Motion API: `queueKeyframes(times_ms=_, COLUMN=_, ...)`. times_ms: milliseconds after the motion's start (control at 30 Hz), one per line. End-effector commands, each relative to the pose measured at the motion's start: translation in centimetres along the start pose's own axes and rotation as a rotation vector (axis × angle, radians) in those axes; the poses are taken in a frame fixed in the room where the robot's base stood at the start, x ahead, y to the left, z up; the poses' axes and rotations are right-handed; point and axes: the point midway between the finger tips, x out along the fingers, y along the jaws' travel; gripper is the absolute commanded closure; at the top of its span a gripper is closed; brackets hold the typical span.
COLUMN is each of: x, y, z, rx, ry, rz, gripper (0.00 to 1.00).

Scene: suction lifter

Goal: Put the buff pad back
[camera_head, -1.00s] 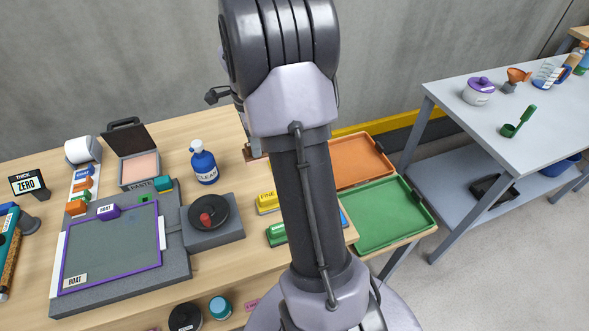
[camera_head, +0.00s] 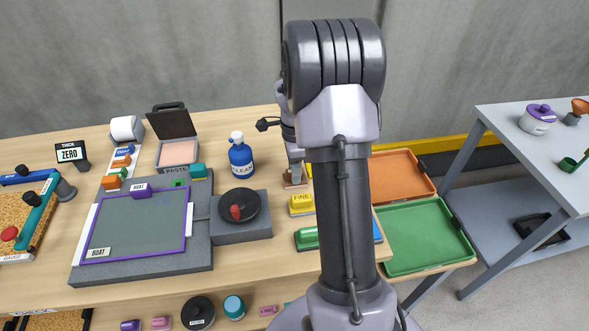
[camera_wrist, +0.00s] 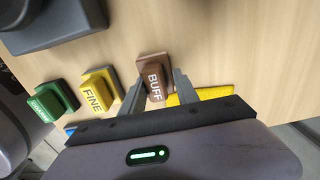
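The brown buff pad (camera_wrist: 154,76), labelled BUFF, is between the fingers of my gripper (camera_wrist: 160,84) in the wrist view. The fingers are shut on its sides. In the head view the pad (camera_head: 295,179) shows at the end of my arm, low at the bench top behind the yellow pad. I cannot tell whether its underside touches the bench. The yellow FINE pad (camera_head: 301,204) and the green pad (camera_head: 307,238) stand in a row with it. They also show left of it in the wrist view, yellow (camera_wrist: 98,92) and green (camera_wrist: 53,102).
A blue CLEAN bottle (camera_head: 241,158) and a grey block with a black disc (camera_head: 240,204) stand left of the pads. Orange (camera_head: 401,172) and green (camera_head: 428,237) trays lie to the right. A yellow patch (camera_wrist: 202,94) shows beside the buff pad.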

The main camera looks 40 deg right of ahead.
Motion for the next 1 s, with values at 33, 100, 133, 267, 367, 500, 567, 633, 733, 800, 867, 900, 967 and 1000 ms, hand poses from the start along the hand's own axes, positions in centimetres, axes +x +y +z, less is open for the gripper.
queueKeyframes(times_ms=33, x=0.0, y=0.1, z=0.0, rx=0.0, ry=0.0, rz=0.002, gripper=0.54)
queueKeyframes(times_ms=100, x=0.0, y=0.1, z=0.0, rx=0.0, ry=0.0, rz=0.002, gripper=0.54)
queueKeyframes(times_ms=133, x=0.0, y=0.1, z=0.0, rx=0.0, ry=0.0, rz=0.002, gripper=0.54)
queueKeyframes(times_ms=267, x=-0.2, y=0.1, z=0.0, rx=0.0, ry=0.0, rz=0.002, gripper=0.54)
queueKeyframes(times_ms=367, x=-1.8, y=0.0, z=0.0, rx=0.0, ry=0.0, rz=0.0, gripper=0.54)
queueKeyframes(times_ms=500, x=-6.0, y=-0.1, z=0.0, rx=0.001, ry=0.0, rz=-0.002, gripper=0.54)
queueKeyframes(times_ms=567, x=-7.7, y=0.0, z=0.0, rx=0.0, ry=0.0, rz=-0.002, gripper=0.54)
queueKeyframes(times_ms=633, x=-9.5, y=-0.1, z=0.0, rx=0.0, ry=0.0, rz=-0.002, gripper=0.54)
queueKeyframes(times_ms=733, x=-11.3, y=0.0, z=0.0, rx=0.001, ry=0.0, rz=0.0, gripper=0.54)
queueKeyframes(times_ms=800, x=-12.0, y=0.0, z=0.0, rx=0.0, ry=0.0, rz=0.0, gripper=0.54)
queueKeyframes(times_ms=867, x=-12.3, y=0.0, z=0.0, rx=0.0, ry=0.0, rz=0.001, gripper=0.54)
queueKeyframes(times_ms=900, x=-12.4, y=0.0, z=0.0, rx=0.0, ry=0.0, rz=0.002, gripper=0.54)
queueKeyframes(times_ms=967, x=-12.4, y=0.1, z=0.0, rx=-0.001, ry=0.0, rz=0.002, gripper=0.54)
queueKeyframes(times_ms=1000, x=-12.7, y=0.2, z=0.3, rx=-0.015, ry=-0.002, rz=-0.003, gripper=0.54)
